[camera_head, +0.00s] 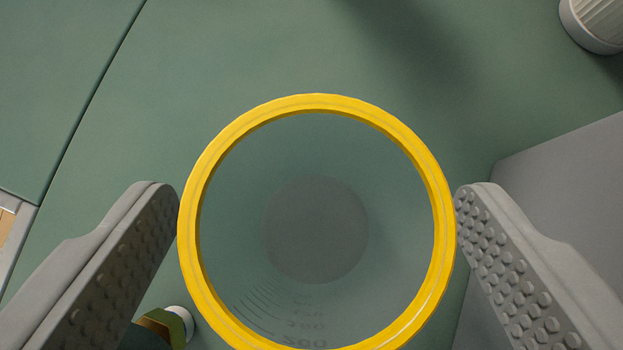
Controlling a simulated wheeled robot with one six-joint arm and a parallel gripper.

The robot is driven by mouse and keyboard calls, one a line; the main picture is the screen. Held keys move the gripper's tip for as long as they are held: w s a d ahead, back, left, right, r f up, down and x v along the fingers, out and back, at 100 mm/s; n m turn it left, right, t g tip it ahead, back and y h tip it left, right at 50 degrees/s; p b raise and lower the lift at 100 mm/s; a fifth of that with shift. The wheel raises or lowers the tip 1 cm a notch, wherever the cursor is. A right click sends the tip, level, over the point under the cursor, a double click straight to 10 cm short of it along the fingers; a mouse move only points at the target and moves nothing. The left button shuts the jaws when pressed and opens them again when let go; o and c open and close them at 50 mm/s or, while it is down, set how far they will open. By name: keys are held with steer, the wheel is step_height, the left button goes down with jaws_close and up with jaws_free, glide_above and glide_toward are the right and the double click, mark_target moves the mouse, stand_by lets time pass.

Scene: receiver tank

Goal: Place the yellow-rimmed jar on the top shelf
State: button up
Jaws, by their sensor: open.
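The yellow-rimmed jar (317,102) stands upright in the middle of the view, seen from above. Its clear body shows graduation marks inside and a darker round base, and it looks empty. My gripper (317,200) is open, with one studded grey finger on each side of the jar. Both fingertips are very close to the rim; I cannot tell whether they touch it. The top shelf cannot be made out in this view.
The jar is over a green surface (240,60) with a dark seam at the left. A grey block (570,180) is close on the right. A white ribbed cylinder (597,22) is at the top right. A small white-capped item (178,322) is at the lower left, partly hidden.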

steer(key=shift+x, duration=0.9)
steer(key=shift+c, duration=0.4)
steer(key=c, duration=1.1)
steer(key=shift+r, duration=0.1)
